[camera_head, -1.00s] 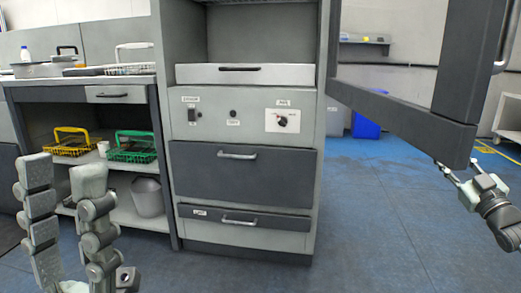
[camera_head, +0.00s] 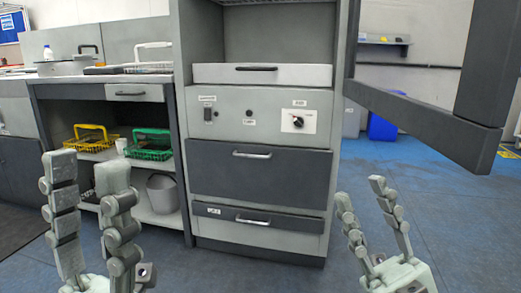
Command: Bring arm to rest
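My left gripper (camera_head: 91,168) is at the lower left of the head view. Its two fingers point up and stand apart, with nothing between them. My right gripper (camera_head: 362,188) is at the lower right, in front of the floor to the right of the cabinet. Its fingers also point up, spread apart and empty. Both grippers are clear of the cabinet (camera_head: 260,173), which stands behind and between them. No held object is visible.
The cabinet's framed door (camera_head: 430,119) stands open at the right. Its drawers are shut. On the left, a shelf unit holds a yellow basket (camera_head: 90,139), a green basket (camera_head: 149,150) and a grey bucket (camera_head: 163,192). Blue floor (camera_head: 460,210) is free at the right.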

